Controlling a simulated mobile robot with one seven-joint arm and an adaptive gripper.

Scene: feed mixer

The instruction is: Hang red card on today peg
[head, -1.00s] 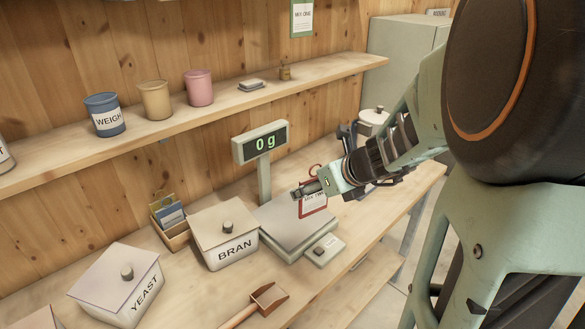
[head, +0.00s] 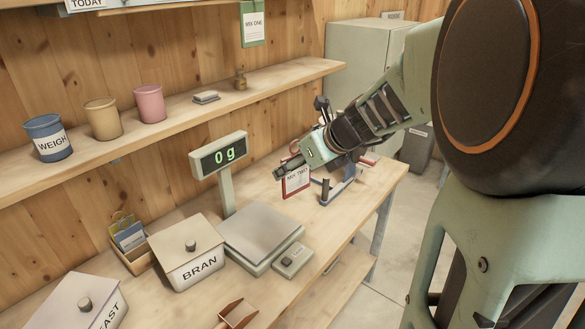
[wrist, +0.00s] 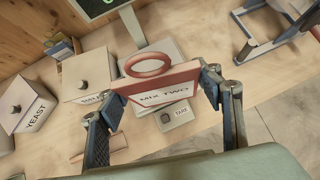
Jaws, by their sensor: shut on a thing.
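The red card (head: 296,181) is red-edged, with a white face reading MIX TWO. My gripper (head: 290,166) is shut on it and holds it in the air above the bench, right of the scale. In the wrist view the card (wrist: 163,92) sits between both fingers, with a red ring (wrist: 149,64) standing at its upper edge. A TODAY label (head: 87,3) shows on the board at the top left edge of the head view. The today peg itself is not clearly visible.
A green-edged MIX ONE card (head: 253,27) hangs on the wall. The shelf (head: 180,112) with blue, tan and pink cups runs below it. The scale display (head: 218,154) reads 0 g. The BRAN box (head: 186,252) stands left of the scale pan (head: 262,236).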

